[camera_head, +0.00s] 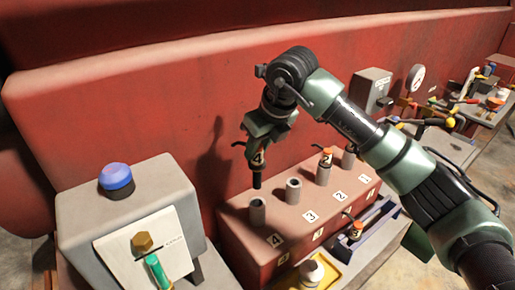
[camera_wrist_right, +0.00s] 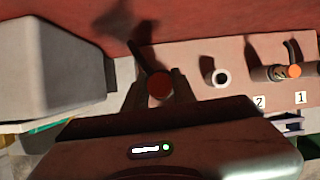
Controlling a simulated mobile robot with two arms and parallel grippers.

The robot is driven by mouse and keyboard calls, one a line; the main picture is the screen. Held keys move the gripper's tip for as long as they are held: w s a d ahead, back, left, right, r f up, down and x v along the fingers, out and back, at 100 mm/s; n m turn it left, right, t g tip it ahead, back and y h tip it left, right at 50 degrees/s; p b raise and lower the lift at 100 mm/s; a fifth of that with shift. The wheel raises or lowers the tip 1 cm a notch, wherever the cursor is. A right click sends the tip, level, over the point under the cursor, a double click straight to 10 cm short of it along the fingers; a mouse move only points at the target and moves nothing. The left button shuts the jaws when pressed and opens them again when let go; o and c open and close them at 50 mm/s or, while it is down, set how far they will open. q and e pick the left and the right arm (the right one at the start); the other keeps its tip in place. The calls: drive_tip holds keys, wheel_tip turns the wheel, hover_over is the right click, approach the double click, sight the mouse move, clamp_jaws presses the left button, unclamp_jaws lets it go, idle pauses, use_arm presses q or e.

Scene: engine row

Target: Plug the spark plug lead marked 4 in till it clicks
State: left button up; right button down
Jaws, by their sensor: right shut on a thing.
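My right gripper (camera_head: 256,146) is shut on the lead marked 4 (camera_head: 258,159), whose dark lower end points down. The lead hangs just above the grey post by label 4 (camera_head: 257,211); a small gap seems to show between them. In the right wrist view the lead's round orange-red top (camera_wrist_right: 159,86) sits between the fingers (camera_wrist_right: 160,95); the post under it is hidden there. The red engine block (camera_head: 240,236) carries the row of posts. My left gripper is not in view.
The post by label 3 (camera_head: 293,190) is bare. The lead marked 2 (camera_head: 325,160) is on its post, with another post (camera_head: 349,156) beyond. The lead marked 3 (camera_head: 356,231) lies in a blue tray (camera_head: 371,230) in front. A grey box with a blue dome (camera_head: 116,177) stands left.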

sight(260, 185)
drive_tip(key=shift+f+b, duration=4.95)
drive_tip(key=shift+f, duration=1.1)
drive_tip(key=shift+f+b, duration=0.75)
drive_tip(key=shift+f, duration=0.1)
drive_tip(key=c, duration=1.1)
unclamp_jaws()
drive_tip(key=b+v, duration=0.1)
drive_tip(key=v, duration=0.7)
drive_tip(key=shift+b, duration=0.35)
